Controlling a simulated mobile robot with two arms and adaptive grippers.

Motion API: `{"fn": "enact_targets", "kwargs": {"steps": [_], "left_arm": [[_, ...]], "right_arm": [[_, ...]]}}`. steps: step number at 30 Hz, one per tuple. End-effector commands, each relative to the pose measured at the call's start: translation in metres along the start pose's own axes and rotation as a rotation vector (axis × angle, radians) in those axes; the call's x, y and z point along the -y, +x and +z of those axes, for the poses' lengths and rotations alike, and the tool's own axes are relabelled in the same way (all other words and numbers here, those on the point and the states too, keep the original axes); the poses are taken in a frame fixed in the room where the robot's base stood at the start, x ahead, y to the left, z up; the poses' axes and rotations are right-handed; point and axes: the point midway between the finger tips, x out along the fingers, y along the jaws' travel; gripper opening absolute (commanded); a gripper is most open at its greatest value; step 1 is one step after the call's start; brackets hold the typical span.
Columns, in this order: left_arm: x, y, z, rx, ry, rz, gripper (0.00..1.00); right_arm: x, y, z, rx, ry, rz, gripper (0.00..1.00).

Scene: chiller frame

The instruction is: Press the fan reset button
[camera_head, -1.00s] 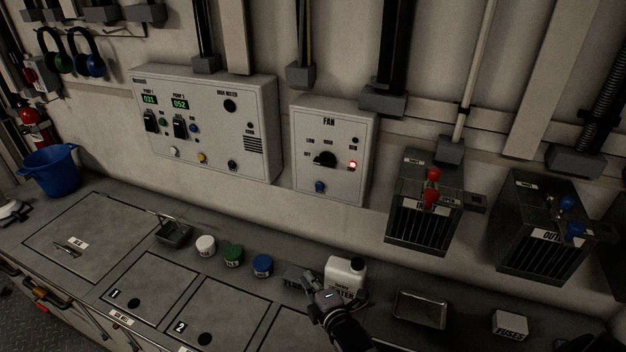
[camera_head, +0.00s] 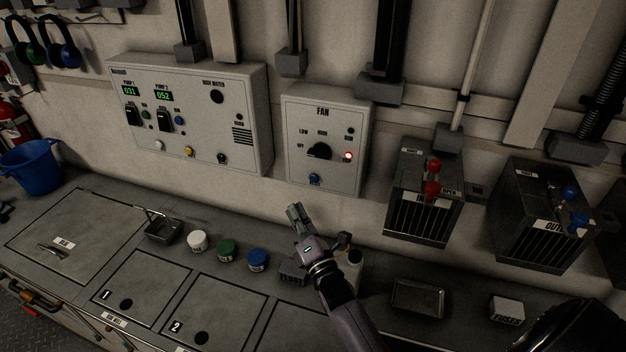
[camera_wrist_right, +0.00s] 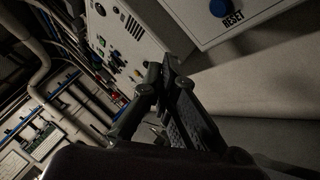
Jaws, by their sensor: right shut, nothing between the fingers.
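The fan box (camera_head: 325,140) is a pale wall panel labelled FAN with a black selector knob (camera_head: 319,151) and a lit red lamp (camera_head: 347,156). Its blue reset button (camera_head: 314,179) is at the bottom; in the right wrist view the blue button (camera_wrist_right: 222,7) sits at the top edge above the word RESET. My right gripper (camera_head: 297,212) is shut and empty, below the fan box and apart from the button. In the right wrist view its fingers (camera_wrist_right: 165,75) are together, left of and below the button. My left gripper is not in view.
The pump panel (camera_head: 190,115) is left of the fan box. Inlet (camera_head: 425,200) and outlet (camera_head: 540,215) boxes stick out at right. White, green and blue jars (camera_head: 257,260), a white bottle (camera_head: 352,268) and a metal tray (camera_head: 417,297) stand on the counter.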

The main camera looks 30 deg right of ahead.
Motion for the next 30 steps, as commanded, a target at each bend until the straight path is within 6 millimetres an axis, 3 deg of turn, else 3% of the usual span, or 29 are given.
{"fn": "enact_targets", "kwargs": {"steps": [18, 30], "left_arm": [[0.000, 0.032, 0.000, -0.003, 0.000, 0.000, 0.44], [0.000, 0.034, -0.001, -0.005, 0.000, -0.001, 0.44]], "right_arm": [[0.040, 0.052, 0.037, 0.000, -0.003, 0.001, 0.00], [0.043, 0.059, 0.043, -0.001, 0.000, -0.002, 0.00]]}}
